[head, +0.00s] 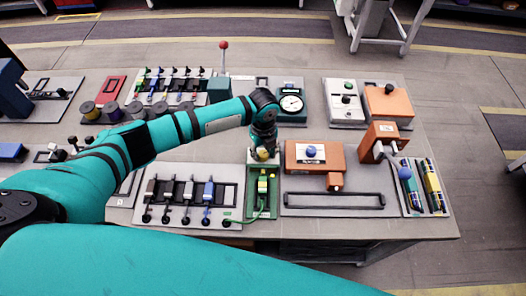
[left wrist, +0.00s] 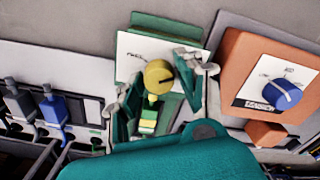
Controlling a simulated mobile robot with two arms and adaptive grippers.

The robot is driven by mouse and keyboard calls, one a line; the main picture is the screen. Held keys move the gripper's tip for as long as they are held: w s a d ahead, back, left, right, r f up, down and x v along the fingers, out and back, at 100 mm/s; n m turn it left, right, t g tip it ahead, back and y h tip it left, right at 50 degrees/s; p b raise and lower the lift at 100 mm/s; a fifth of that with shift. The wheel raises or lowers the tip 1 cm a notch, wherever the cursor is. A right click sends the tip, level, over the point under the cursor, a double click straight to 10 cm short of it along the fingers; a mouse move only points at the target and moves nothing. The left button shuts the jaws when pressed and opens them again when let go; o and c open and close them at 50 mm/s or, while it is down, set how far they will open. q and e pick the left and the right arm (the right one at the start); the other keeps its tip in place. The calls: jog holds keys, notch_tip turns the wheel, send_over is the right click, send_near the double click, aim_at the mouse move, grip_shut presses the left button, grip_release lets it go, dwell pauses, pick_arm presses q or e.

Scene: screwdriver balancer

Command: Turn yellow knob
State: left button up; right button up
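The yellow knob (left wrist: 158,77) sits on a white plate (left wrist: 134,59) fixed to a green panel, with a yellow and green part below it. In the head view the knob (head: 263,155) shows only partly under my left gripper (head: 264,146). The left arm reaches over the table and its gripper points down at the knob. In the left wrist view the fingers of my left gripper (left wrist: 158,90) are spread, one on each side of the knob. They look apart from it; how deep they reach is hard to tell. My right gripper is not in view.
An orange box with a blue knob (left wrist: 283,95) stands close on the right. A panel with several levers (head: 180,196) lies on the left. A round gauge (head: 291,103) stands behind. A long dark handle (head: 333,200) lies at the front right.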

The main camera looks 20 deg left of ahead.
aim_at(264, 153)
pick_arm(q)
jog(key=shift+o, duration=1.3)
jog(key=shift+s, duration=0.1)
notch_tip(264, 153, up, 12)
jog(key=shift+f, duration=0.1)
